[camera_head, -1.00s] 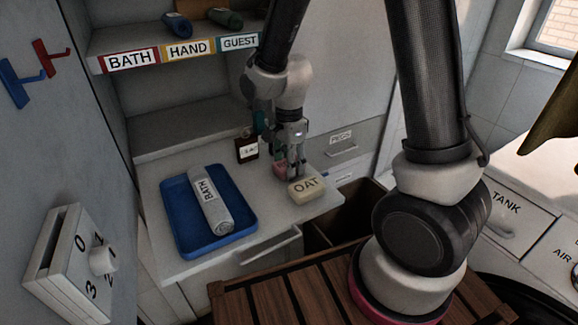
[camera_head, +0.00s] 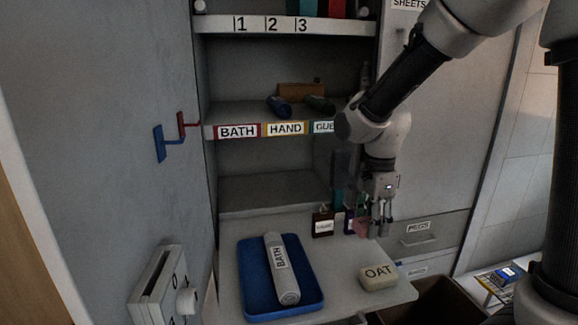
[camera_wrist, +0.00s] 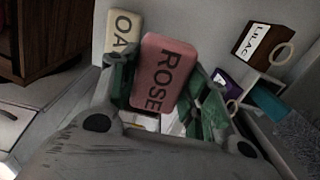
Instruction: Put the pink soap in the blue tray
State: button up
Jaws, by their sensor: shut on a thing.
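The pink soap (camera_wrist: 168,72), marked ROSE, is between the two green-padded fingers of my gripper (camera_wrist: 166,96) in the wrist view. My gripper is shut on it. The blue tray (camera_head: 253,272) lies on the counter to the left and nearer, apart from my gripper. A grey rolled towel (camera_head: 281,268) marked BATH lies in it, with bare strips of tray on both sides.
A cream soap marked OAT (camera_head: 378,277) lies near the counter's right edge; it also shows in the wrist view (camera_wrist: 124,36). A dark brown container (camera_head: 322,224) stands left of my gripper. A labelled shelf (camera_head: 290,118) overhangs behind. Counter between tray and OAT soap is clear.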

aim_at(258, 270)
jog(key=k, duration=1.4)
